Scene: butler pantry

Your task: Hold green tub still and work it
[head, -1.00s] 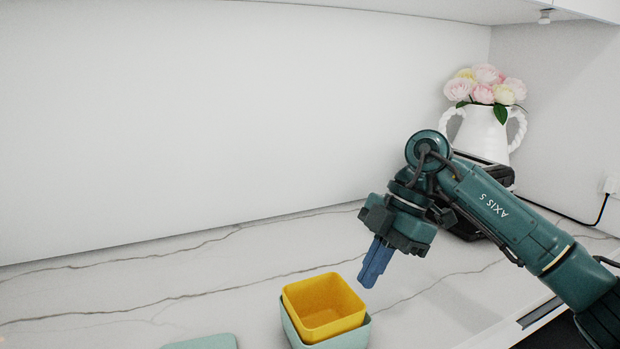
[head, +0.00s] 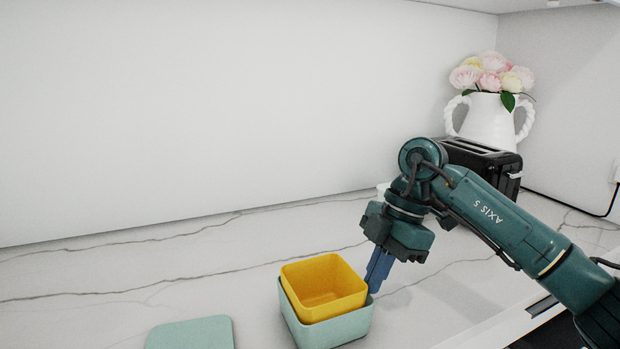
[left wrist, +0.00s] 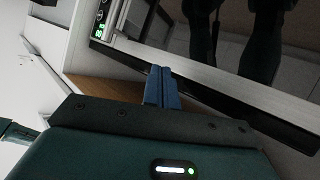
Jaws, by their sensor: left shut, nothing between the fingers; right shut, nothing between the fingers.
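A pale green tub (head: 340,331) stands on the marble counter at the lower middle of the head view. A yellow tub (head: 345,300) sits inside it, its rim above the green one. A flat pale green lid (head: 190,334) lies on the counter to the left. My right gripper (head: 375,287) is shut and empty, pointing down, its blue fingertips close beside the back right corner of the tubs. I cannot tell whether they touch. My left gripper (left wrist: 162,88) shows in the left wrist view, shut and empty, away from the tubs, near a dark glossy front panel.
A black toaster (head: 485,160) and a white vase (head: 490,122) with pink and yellow flowers stand at the back right. The counter (head: 120,275) is clear on the left and behind the tubs. Its front edge runs along the lower right.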

